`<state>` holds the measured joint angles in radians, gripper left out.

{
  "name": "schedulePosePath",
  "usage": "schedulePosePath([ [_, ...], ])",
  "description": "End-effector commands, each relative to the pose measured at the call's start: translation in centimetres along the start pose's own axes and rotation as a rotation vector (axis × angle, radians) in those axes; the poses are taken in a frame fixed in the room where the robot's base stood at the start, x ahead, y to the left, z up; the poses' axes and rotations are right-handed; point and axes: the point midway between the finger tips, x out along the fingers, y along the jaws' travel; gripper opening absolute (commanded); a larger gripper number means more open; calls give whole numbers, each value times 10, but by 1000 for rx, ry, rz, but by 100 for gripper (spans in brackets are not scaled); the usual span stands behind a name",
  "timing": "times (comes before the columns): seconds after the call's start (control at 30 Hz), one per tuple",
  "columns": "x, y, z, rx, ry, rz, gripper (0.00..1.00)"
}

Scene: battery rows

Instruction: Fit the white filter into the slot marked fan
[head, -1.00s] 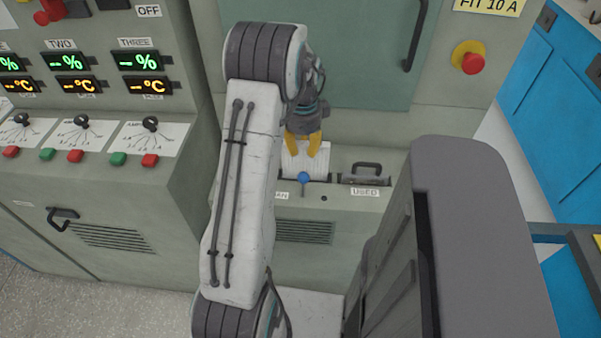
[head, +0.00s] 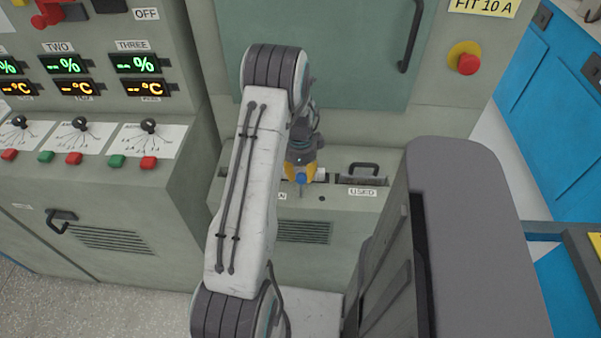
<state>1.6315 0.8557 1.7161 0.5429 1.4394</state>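My gripper (head: 302,177), with yellow fingers, points down at the low grey ledge at the foot of the cabinet. It is shut on the white filter (head: 320,174). Only a small white part of the filter shows, to the right of the fingers at the slot opening. The filter's seating depth is hidden by the fingers. The slot's label (head: 281,195) is partly covered by my arm, and only its end letter shows. A blue-knobbed lever (head: 301,182) stands in front of the fingers.
To the right is a compartment labelled USED (head: 362,192), with a dark-handled piece (head: 364,169). A green door (head: 330,60) with a dark handle is behind. A control panel (head: 90,140) stands left. A red stop button (head: 467,64) is at upper right.

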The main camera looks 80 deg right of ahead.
Motion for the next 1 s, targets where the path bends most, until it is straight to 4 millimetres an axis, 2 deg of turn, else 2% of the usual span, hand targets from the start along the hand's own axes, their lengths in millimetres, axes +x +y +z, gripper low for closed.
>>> schedulePosePath([
  [0.37, 4, -1, 0, 0, 0, -3, 0],
  [0.4, 4, 0, 0, 0, 0, -2, 31],
  [0.63, 3, 0, 0, 0, 0, -2, 51],
  [1.0, -2, -1, 0, 0, 0, -3, 51],
])
